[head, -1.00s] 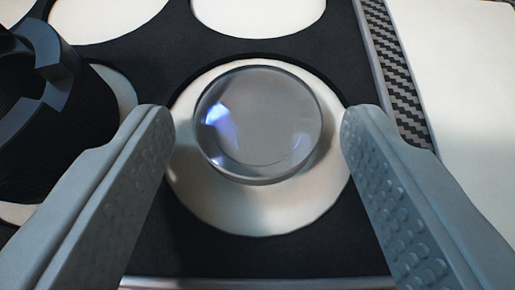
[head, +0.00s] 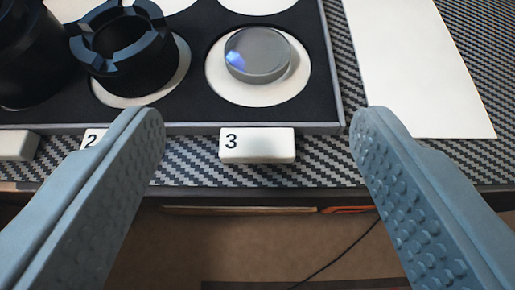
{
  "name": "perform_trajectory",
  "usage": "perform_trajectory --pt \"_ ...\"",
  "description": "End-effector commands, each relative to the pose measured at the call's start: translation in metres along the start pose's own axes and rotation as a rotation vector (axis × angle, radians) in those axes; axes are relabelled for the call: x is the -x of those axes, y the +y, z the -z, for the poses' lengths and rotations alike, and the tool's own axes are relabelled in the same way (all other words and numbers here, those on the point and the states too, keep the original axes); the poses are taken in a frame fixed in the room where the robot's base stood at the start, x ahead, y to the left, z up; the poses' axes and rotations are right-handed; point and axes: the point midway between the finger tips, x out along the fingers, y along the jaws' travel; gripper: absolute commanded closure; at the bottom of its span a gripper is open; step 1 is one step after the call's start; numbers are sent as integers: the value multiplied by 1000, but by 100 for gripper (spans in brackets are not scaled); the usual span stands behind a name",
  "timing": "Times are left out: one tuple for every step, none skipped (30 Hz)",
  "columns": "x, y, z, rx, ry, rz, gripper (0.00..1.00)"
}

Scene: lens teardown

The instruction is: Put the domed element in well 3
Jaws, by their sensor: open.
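The domed element (head: 257,54), a clear round glass lens, lies in well 3 (head: 262,98), a round white recess in the black tray (head: 205,113). The white label block (head: 257,146) in front of that well reads 3. The lens sits toward the upper left of the white floor, inside the well's rim as far as I can see. My gripper (head: 258,128) is open and empty. Its fingers are wide apart, nearer to me than the lens and not touching it.
A black notched ring (head: 122,45) stands in the well to the left, behind the label 2 (head: 93,138). Another black barrel (head: 30,60) stands at far left. A white sheet (head: 415,70) lies right of the tray on the patterned mat (head: 330,172). The table edge is close in front.

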Motion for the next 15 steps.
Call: perform_trajectory --pt "6 0 0 0 2 0 34" --pt "9 0 1 0 2 0 34" --pt "12 0 0 0 1 0 34" --pt "14 0 0 0 0 0 34" --pt "16 0 0 0 -1 0 34" --pt "18 0 0 0 -1 0 34" --pt "20 0 0 0 -1 0 34" --pt "21 0 0 0 0 0 34" --pt "22 0 0 0 0 0 34" --pt "23 0 0 0 0 0 34" --pt "23 0 0 0 0 0 34" --pt "24 0 0 0 0 0 34" --pt "24 0 0 0 0 0 34" --pt "24 0 0 0 -1 0 34" --pt "24 0 0 0 -1 0 34"
